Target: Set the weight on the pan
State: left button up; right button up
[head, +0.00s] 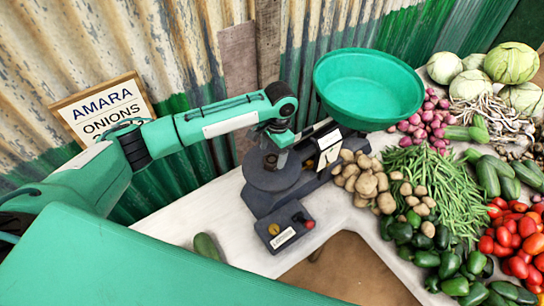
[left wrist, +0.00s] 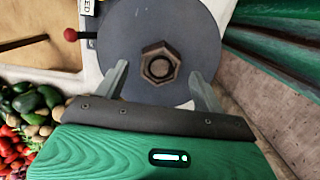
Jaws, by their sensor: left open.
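The balance has a wide green bowl (head: 368,85) on its right and a flat, round, dark pan (head: 262,181) on its left, also large in the left wrist view (left wrist: 115,38). A brown hexagonal weight (left wrist: 160,64) with a round recess in its top sits on the flat pan near its middle. My left gripper (left wrist: 158,72) is open above the pan, with one finger on each side of the weight and visible gaps to both. In the head view my left gripper (head: 276,148) largely hides the weight. My right gripper is not in view.
Potatoes (head: 362,184), beans (head: 436,192), green peppers (head: 448,262) and tomatoes (head: 515,240) crowd the table on the right. A red knob (head: 299,217) stands on the balance's front box. A green vegetable (head: 207,248) lies front left. A corrugated wall (head: 160,40) with an onions sign (head: 103,108) stands behind.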

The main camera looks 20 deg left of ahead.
aim_at(276, 157)
pick_arm(q)
notch_tip(276, 157, up, 10)
jog(key=w+b, duration=0.1)
jog(key=b, duration=0.1)
jog(key=shift+d+b, duration=0.3)
jog(key=shift+d, duration=0.05)
jog(key=shift+f, duration=0.2)
